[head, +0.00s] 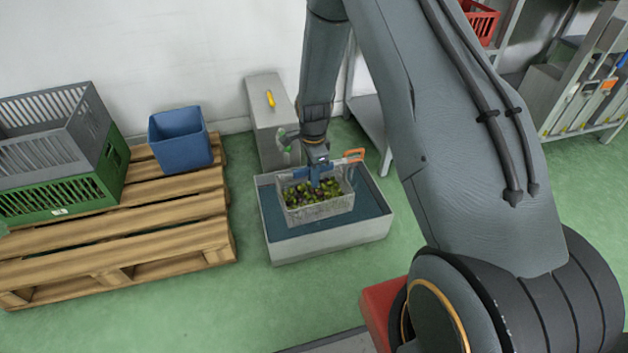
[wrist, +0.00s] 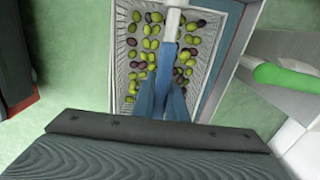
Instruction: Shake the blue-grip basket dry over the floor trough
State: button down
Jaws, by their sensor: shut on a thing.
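The wire basket (head: 318,214) is pale grey and full of green and dark olives. My gripper (head: 318,178) is above it, shut on its blue grip (wrist: 168,68). In the wrist view the basket (wrist: 205,50) fills the top middle, with the blue grip and a pale bar running over the olives. The floor trough (head: 330,241) is a grey, open box with a dark blue inside, standing on the green floor. The basket is within the trough's outline and looks roughly level. I cannot tell whether its base touches the trough's inside or hangs clear.
A green grip (head: 285,137) and an orange grip (head: 351,157) show at the trough's far side. A grey cabinet (head: 262,125) stands behind. A wooden pallet (head: 150,217) with crates and a blue bin (head: 180,138) is left. Shelves stand right.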

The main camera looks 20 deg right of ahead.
jog(key=shift+r+p, duration=2.15)
jog(key=shift+r, duration=1)
